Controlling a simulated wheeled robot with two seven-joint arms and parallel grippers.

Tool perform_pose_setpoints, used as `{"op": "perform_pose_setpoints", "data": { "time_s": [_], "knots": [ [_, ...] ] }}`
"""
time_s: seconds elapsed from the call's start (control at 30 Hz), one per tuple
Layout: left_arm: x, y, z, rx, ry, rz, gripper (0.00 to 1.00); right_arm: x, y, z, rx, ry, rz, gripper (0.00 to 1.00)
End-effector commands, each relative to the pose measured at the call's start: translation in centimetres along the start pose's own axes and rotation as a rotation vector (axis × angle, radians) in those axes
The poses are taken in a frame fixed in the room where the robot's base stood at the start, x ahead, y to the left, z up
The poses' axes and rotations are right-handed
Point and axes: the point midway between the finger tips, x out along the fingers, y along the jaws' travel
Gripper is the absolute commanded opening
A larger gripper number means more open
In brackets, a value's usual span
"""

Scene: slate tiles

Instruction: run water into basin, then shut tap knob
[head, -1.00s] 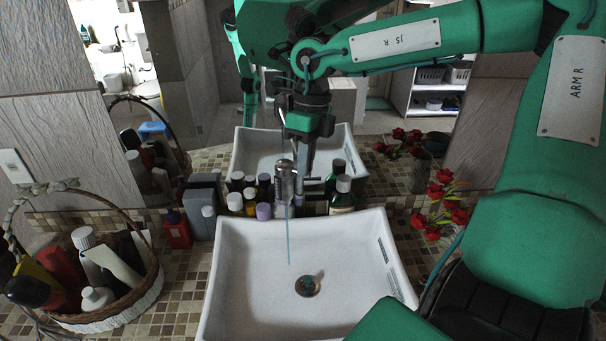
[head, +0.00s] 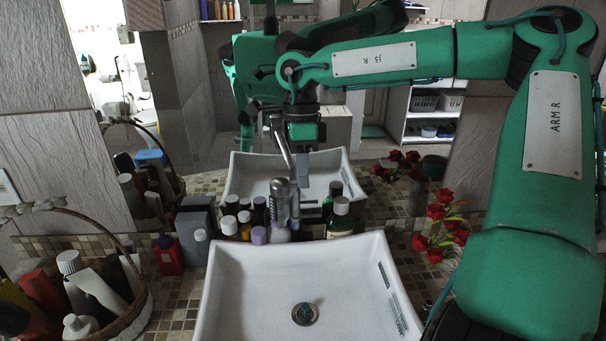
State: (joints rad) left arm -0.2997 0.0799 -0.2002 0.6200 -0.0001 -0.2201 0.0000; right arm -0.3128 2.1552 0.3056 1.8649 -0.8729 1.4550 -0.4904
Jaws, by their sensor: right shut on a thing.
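The tap (head: 281,198) is a metal spout behind the white basin (head: 225,290). Its slim grey tap knob (head: 283,145) rises above it like a tilted lever. My right gripper (head: 299,165) points down from above and is shut at the knob, just behind the tap; its exact contact is hard to see. No water stream shows under the spout. The basin looks empty around its round drain (head: 305,314). My left gripper is not in view.
Several bottles (head: 245,222) crowd around the tap's base, with a dark green bottle (head: 340,220) to its right. A wicker basket (head: 133,318) of toiletries stands at left. Red flowers (head: 440,225) are at right. A mirror behind reflects the basin and my arm.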

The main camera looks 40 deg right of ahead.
Motion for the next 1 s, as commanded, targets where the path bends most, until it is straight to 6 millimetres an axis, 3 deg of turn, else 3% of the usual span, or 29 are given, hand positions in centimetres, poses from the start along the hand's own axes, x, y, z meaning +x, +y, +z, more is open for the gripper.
{"op": "perform_pose_setpoints", "data": {
  "time_s": [0.33,0.4,0.47,0.8,1.0],
  "knots": [
    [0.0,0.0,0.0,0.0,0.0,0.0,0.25,-0.1,0.0,0.0,-0.004,0.0,-0.003,0.0],
    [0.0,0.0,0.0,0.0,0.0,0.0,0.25,-0.1,0.0,0.0,-0.003,0.001,-0.003,0.2],
    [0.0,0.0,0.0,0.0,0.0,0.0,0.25,-0.1,0.0,0.0,-0.003,0.001,-0.003,0.31],
    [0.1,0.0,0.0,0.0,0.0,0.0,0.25,-0.3,-0.1,0.0,-0.002,0.0,-0.002,0.32],
    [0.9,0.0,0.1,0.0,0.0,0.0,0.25,-2.9,-0.1,0.1,-0.002,-0.001,-0.005,0.32]
  ]
}}
